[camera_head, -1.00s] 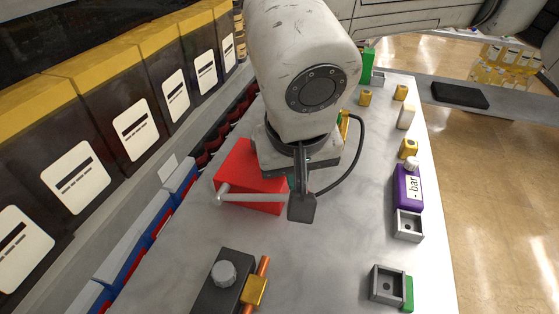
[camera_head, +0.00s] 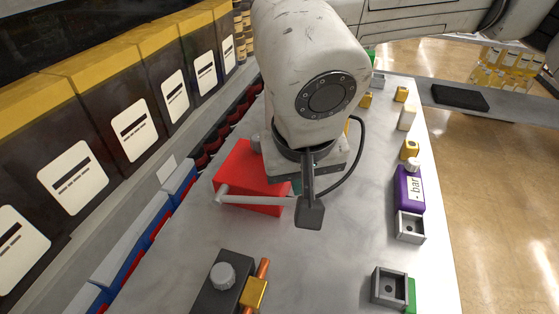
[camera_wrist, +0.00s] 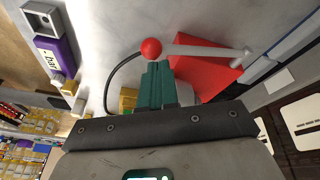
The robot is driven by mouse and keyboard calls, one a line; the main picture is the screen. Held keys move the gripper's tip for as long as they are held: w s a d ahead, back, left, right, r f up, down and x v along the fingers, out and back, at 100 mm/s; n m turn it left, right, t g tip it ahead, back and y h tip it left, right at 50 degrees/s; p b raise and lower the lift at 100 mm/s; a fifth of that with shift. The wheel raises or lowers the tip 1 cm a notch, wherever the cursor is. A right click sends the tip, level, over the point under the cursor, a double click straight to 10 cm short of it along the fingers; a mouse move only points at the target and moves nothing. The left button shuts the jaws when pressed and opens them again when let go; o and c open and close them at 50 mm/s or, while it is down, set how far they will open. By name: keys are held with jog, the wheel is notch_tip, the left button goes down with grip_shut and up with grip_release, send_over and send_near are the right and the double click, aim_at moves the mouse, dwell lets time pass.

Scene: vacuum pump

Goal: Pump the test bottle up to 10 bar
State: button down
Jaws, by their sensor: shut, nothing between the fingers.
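The red pump box (camera_head: 242,172) stands on the bench with its grey lever (camera_head: 255,200) running along its near side. In the wrist view the lever (camera_wrist: 200,50) ends in a red ball (camera_wrist: 151,47). My gripper (camera_wrist: 153,66) has teal fingers, closed together and empty, with their tips just beside the ball; I cannot tell whether they touch. In the head view my arm mostly hides the fingers, and the ball is hidden. A purple bottle (camera_head: 407,190) labelled "bar" lies at the bench's right side; it also shows in the wrist view (camera_wrist: 60,58).
A dark block (camera_head: 222,285) with a grey knob, orange rod and yellow piece stands in front. Grey square holders (camera_head: 409,228) and small yellow blocks line the right edge. Bins (camera_head: 150,232) line the left. A black cable loops beside my gripper. The bench's middle is clear.

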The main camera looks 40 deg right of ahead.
jog(key=shift+s+d+f+b, duration=0.4)
jog(key=shift+s+f+b, duration=0.15)
jog(key=shift+f+b, duration=0.2)
dwell(1.2)
dwell(0.6)
jog(key=w+a+r+p, duration=0.3)
jog(key=w+r+p, duration=0.1)
jog(key=r, duration=0.4)
jog(key=shift+w+a, duration=0.4)
jog(key=shift+w, duration=0.4)
dwell(0.4)
jog(key=shift+w+a+r+p, duration=0.3)
jog(key=shift+w+r+p, duration=0.15)
jog(key=shift+r, duration=0.2)
jog(key=shift+w+a+r+p, duration=0.3)
jog(key=shift+w+r+p, duration=0.15)
jog(key=shift+r, duration=0.15)
jog(key=shift+w+a+r+p, duration=0.3)
jog(key=shift+w+r+p, duration=0.15)
jog(key=shift+r, duration=0.2)
